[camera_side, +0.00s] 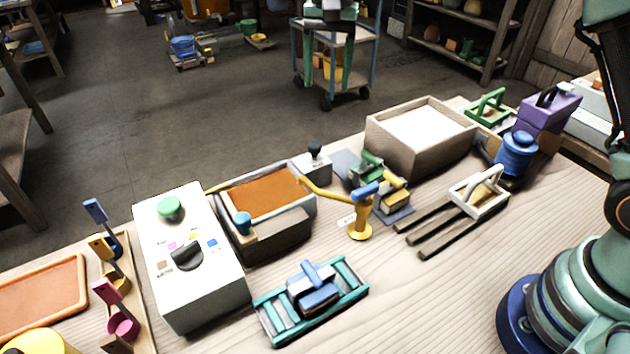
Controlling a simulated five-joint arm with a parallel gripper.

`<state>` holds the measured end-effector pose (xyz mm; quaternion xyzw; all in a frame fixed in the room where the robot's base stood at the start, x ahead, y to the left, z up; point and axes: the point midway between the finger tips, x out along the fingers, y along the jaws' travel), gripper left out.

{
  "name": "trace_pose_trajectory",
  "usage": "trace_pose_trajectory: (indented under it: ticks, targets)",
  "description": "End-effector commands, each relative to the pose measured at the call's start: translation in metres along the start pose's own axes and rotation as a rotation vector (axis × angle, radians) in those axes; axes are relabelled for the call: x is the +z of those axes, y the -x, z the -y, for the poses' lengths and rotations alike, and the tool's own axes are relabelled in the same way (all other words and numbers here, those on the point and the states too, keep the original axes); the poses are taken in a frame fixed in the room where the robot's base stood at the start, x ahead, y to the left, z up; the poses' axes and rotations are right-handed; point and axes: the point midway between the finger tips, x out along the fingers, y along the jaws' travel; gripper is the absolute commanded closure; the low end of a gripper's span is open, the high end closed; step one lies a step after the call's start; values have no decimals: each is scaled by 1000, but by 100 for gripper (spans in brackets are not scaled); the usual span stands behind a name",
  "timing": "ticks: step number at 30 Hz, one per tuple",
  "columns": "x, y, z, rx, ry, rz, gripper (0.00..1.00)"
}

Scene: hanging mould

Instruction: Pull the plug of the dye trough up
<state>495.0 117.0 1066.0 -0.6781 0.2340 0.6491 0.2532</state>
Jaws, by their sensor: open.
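The dye trough (285,233) is a grey open box near the middle of the bench, filled with flat orange-brown dye (262,190). A small blue knob (243,221), which looks like the plug, stands upright at the trough's near left corner. Its lower part is hidden, so I cannot tell how deep it sits.
A white box with a green button and dark dial (190,262) stands close left of the trough. A yellow tap with a blue handle (360,215) stands right. A slatted blue-green rack (310,300) lies in front. A large pale box (420,148) stands behind right.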

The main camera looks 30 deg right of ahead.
Motion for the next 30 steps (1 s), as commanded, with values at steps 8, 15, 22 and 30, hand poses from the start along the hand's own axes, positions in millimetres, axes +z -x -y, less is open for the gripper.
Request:
trace_pose_trajectory:
  ticks: [8, 15, 22, 30]
  targets:
    - [1, -27, 22, 42, -81, 28, 34]
    - [2, -52, 20, 46, -83, 31, 34]
    - [4, -97, 18, 46, -83, 31, 34]
    - [4, -136, 17, 43, -82, 29, 34]
